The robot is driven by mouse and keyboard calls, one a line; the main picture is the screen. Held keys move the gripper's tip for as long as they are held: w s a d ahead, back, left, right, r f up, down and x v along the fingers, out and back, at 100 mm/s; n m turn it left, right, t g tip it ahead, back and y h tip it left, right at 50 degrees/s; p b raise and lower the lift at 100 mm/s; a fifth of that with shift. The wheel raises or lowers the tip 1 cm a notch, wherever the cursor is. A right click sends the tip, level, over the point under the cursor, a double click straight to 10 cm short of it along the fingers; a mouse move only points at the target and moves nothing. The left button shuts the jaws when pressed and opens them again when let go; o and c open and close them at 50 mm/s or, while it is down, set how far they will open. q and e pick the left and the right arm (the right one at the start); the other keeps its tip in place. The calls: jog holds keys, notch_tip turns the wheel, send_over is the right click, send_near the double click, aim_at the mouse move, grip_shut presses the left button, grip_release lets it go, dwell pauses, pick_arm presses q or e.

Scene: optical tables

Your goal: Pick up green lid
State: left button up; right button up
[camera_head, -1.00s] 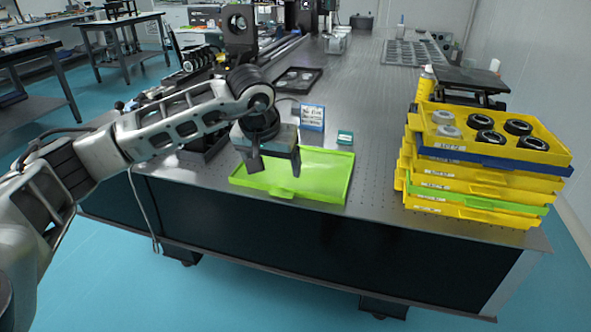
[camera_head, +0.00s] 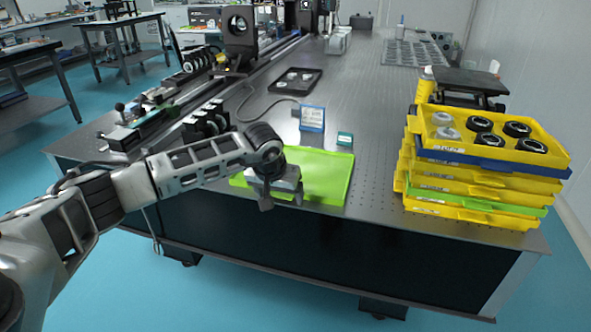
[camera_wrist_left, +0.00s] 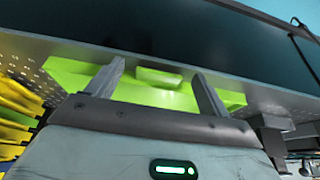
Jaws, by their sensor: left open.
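The green lid (camera_head: 328,178) lies flat on the near edge of the metal table, like a shallow bright green tray. My left gripper (camera_head: 282,204) is open and empty at the lid's front side, covering part of its left half in the head view. In the left wrist view the lid (camera_wrist_left: 150,96) shows between and behind the two fingers of the left gripper (camera_wrist_left: 158,72). A tab on the lid's front rim appears between the fingertips, with no visible grip on it. My right gripper is not in view.
A stack of yellow, blue and green trays (camera_head: 480,182) stands at the table's right, with dark rings on top. A small blue-framed sign (camera_head: 312,118) and a teal box (camera_head: 345,139) stand behind the lid. Optical parts line the left; the table (camera_head: 378,150) is clear between lid and stack.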

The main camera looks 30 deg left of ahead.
pick_arm(q)
jog(key=c, duration=1.4)
jog(key=shift+c, duration=0.4)
jog(key=shift+r, duration=0.2)
